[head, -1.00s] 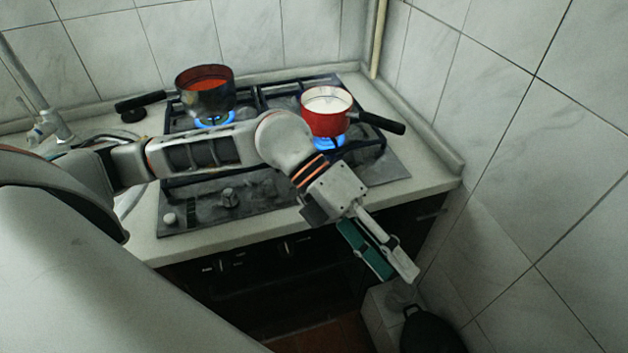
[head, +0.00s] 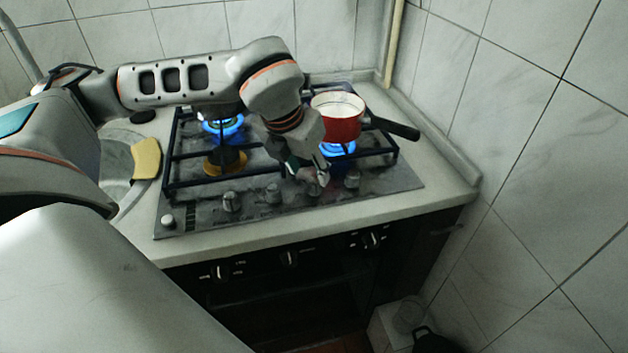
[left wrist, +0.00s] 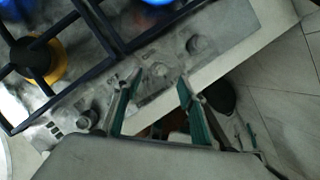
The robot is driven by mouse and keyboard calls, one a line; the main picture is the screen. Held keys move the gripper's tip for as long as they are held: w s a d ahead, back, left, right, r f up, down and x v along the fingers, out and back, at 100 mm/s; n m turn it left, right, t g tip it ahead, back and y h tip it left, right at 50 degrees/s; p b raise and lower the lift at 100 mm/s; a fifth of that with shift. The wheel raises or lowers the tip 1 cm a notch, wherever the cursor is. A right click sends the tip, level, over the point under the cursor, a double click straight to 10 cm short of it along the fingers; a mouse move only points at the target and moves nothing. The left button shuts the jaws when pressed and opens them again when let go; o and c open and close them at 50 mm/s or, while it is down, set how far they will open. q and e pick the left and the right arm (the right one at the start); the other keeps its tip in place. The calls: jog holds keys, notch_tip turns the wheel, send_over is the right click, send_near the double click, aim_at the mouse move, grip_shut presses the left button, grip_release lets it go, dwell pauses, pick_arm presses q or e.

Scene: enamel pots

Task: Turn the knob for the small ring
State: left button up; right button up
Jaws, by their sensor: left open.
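The hob (head: 190,215) has a row of knobs along its front: one at the left (head: 231,201), one in the middle (head: 272,194) and one at the right (head: 352,179). My left gripper (head: 308,174) is open over the right half of this row. In the left wrist view its teal fingers (left wrist: 158,80) stand apart, with a knob (left wrist: 159,70) showing just beyond and between the tips; I cannot tell whether they touch it. A front left burner with a yellow-brown ring (head: 226,163) is unlit; it also shows in the left wrist view (left wrist: 52,58).
A red pot of white liquid (head: 337,117) stands over a blue flame, its black handle (head: 395,128) pointing right. Another blue flame (head: 222,127) burns at the back left; my arm hides the pot there. A yellow sponge (head: 146,158) lies by the sink. A tiled wall bounds the right.

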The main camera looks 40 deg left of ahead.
aim_at(313, 181)
pick_arm(q)
jog(key=x, duration=0.5)
jog(key=c, duration=1.1)
